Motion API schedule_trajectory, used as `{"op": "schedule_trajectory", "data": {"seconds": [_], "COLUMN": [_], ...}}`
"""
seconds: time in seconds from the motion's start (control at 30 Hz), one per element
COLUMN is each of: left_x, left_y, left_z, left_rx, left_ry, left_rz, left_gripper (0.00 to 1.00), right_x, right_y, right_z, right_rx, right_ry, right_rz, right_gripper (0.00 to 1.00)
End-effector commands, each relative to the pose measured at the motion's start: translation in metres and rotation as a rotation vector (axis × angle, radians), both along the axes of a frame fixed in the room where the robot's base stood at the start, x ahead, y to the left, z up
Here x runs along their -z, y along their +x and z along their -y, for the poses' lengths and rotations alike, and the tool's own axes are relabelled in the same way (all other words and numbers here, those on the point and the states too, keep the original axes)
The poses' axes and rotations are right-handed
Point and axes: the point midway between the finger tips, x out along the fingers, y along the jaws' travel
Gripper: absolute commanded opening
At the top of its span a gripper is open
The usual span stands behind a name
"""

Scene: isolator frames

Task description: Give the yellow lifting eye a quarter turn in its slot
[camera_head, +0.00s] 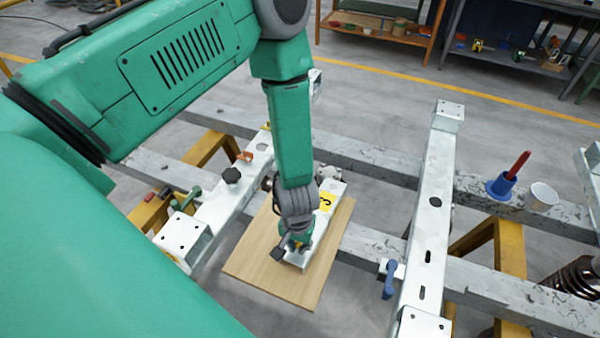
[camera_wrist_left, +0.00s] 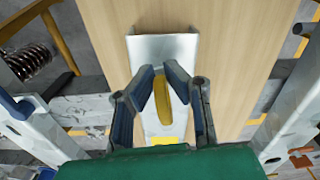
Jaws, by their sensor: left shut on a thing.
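The yellow lifting eye (camera_wrist_left: 163,102) shows in the left wrist view as an upright, narrow piece between my fingers, above a pale metal channel (camera_wrist_left: 165,48). My left gripper (camera_wrist_left: 162,78) is shut on it, with one dark finger on each side. In the head view my left gripper (camera_head: 293,246) points down at the near end of the channel (camera_head: 299,259), and the eye is mostly hidden there. The slot under the eye is hidden. My right gripper is in neither view.
The channel, with a yellow number label (camera_head: 326,201), lies on a wooden board (camera_head: 262,262) across grey beams. White crossbars stand left (camera_head: 225,205) and right (camera_head: 432,190). A blue clamp handle (camera_head: 390,280), a blue holder (camera_head: 500,186) and a white cup (camera_head: 543,196) are on the right.

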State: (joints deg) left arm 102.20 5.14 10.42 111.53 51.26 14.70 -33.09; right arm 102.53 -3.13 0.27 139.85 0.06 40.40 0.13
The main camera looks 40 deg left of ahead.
Motion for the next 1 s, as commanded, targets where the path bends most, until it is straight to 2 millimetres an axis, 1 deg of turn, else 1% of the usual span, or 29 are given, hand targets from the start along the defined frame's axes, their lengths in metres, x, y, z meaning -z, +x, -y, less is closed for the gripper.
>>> {"op": "schedule_trajectory", "data": {"seconds": [0.03,0.1,0.3,0.33,0.37,0.4,0.67,0.77,0.87,1.0], "left_x": [-0.001,-0.001,0.0,0.0,0.0,0.0,0.0,-0.005,-0.017,-0.046], "left_y": [-0.001,-0.001,-0.001,-0.001,0.0,0.0,0.0,0.0,0.001,0.002], "left_z": [-0.001,-0.002,-0.002,-0.002,-0.002,-0.002,-0.002,-0.002,-0.001,-0.002], "left_rx": [0.062,0.11,0.118,0.117,0.117,0.117,0.115,0.116,0.118,0.118], "left_ry": [0.002,0.001,0.0,0.0,0.0,0.0,0.0,0.0,0.0,0.001], "left_rz": [-0.001,0.0,0.0,0.0,0.0,0.001,0.001,0.002,0.002,0.005], "left_gripper": [0.0,0.0,0.0,0.2,0.31,0.34,0.34,0.34,0.34,0.34], "right_x": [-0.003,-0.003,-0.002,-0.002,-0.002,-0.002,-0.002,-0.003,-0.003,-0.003], "right_y": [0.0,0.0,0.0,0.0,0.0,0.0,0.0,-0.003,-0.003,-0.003], "right_z": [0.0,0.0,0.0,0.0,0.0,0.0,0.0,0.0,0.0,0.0], "right_rx": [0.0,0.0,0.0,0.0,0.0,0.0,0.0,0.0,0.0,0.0], "right_ry": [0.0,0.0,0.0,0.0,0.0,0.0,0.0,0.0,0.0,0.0], "right_rz": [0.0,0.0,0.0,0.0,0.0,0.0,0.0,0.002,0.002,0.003], "right_gripper": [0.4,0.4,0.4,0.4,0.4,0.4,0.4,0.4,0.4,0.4]}}
